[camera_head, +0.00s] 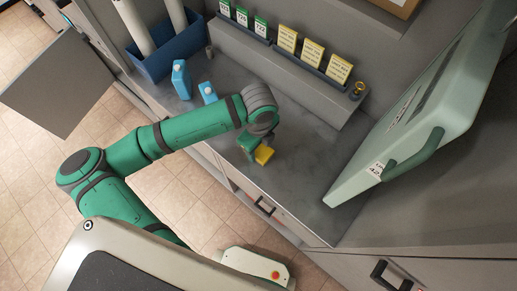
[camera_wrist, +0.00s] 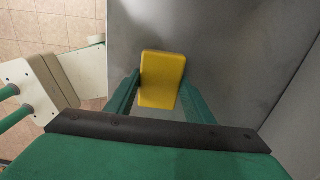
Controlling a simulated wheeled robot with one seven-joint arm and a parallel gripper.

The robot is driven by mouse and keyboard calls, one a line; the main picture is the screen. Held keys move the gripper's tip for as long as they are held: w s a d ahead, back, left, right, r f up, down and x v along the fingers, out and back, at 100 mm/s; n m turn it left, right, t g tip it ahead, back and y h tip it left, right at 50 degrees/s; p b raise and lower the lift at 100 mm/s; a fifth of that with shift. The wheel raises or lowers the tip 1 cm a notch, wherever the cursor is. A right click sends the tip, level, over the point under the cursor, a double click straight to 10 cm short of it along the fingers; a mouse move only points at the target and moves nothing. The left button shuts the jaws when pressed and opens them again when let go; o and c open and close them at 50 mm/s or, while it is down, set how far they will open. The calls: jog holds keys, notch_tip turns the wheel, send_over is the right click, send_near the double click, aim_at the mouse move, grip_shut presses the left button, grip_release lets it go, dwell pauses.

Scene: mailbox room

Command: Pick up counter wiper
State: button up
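The counter wiper appears to be a yellow block (camera_head: 265,155) at the grey counter's front part. In the wrist view the yellow block (camera_wrist: 162,78) lies straight ahead, between the green fingers. My gripper (camera_head: 250,143) points down at the counter, right beside the block. In the wrist view my gripper (camera_wrist: 160,82) has its fingers apart, one on each side of the block. Narrow gaps show beside the block's near end; contact at the fingertips is unclear. Part of the block is hidden by a finger in the head view.
The grey counter (camera_head: 300,178) is clear around the block. Two blue bottles (camera_head: 181,80) and a blue bin (camera_head: 170,55) stand at the back left. Yellow and green cards (camera_head: 313,53) line a raised ledge. A large pale green case with a handle (camera_head: 420,105) stands at right.

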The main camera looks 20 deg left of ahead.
jog(key=shift+r, duration=0.1)
jog(key=shift+r, duration=0.6)
jog(key=s+a+r, duration=0.9)
jog(key=s+r, duration=0.1)
jog(key=r, duration=0.1)
jog(key=shift+s+a+r, duration=0.2)
jog(key=shift+a+r, duration=0.05)
jog(key=shift+r, duration=0.05)
jog(key=o, duration=0.4)
jog(key=shift+c, duration=1.4)
